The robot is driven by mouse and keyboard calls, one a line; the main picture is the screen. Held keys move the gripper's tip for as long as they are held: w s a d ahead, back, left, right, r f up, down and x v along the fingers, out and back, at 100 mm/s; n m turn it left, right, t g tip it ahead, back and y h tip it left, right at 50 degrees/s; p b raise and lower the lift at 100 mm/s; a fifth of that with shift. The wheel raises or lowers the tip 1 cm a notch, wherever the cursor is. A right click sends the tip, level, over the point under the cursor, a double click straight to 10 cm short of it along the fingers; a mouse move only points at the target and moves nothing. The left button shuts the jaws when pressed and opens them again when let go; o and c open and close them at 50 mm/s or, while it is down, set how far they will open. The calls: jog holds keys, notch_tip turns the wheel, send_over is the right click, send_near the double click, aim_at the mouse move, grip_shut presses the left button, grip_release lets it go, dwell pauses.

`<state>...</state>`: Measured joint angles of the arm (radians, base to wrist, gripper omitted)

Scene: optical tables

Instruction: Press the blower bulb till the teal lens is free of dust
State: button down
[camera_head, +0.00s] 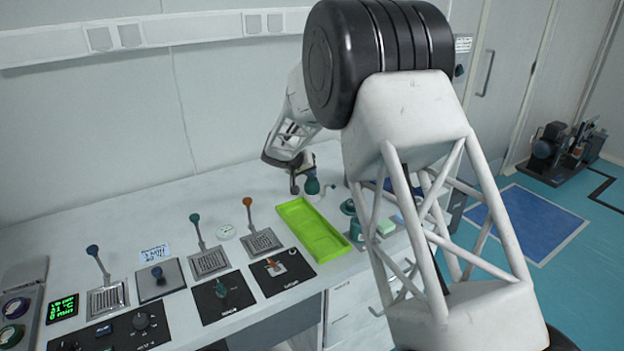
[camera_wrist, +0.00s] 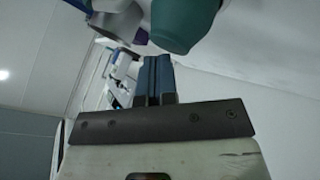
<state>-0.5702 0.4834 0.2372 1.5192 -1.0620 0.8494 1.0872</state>
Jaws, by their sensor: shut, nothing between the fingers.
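A teal bulb (camera_head: 312,186) stands at the back of the bench, with a small arm-like part sticking out to its right. It looks like the blower bulb. My gripper (camera_head: 294,188) is just left of it, pointing down, and seems close to it; contact cannot be told. In the wrist view my gripper (camera_wrist: 153,68) has its fingers together and empty. A teal rounded body (camera_wrist: 184,22), likely the bulb, shows beyond the fingertips, beside a grey cylinder (camera_wrist: 118,18). I cannot pick out the teal lens for sure, and dust is too small to see.
A lime-green tray (camera_head: 312,230) lies in front of the bulb. Teal pieces (camera_head: 357,230) stand right of the tray, partly hidden by my arm. The wall is close behind.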

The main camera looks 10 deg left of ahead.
jog(key=shift+f, duration=0.6)
dwell(0.9)
jog(key=shift+r, duration=1.3)
jog(key=shift+r, duration=0.15)
jog(key=shift+r, duration=2.4)
jog(key=shift+d, duration=0.1)
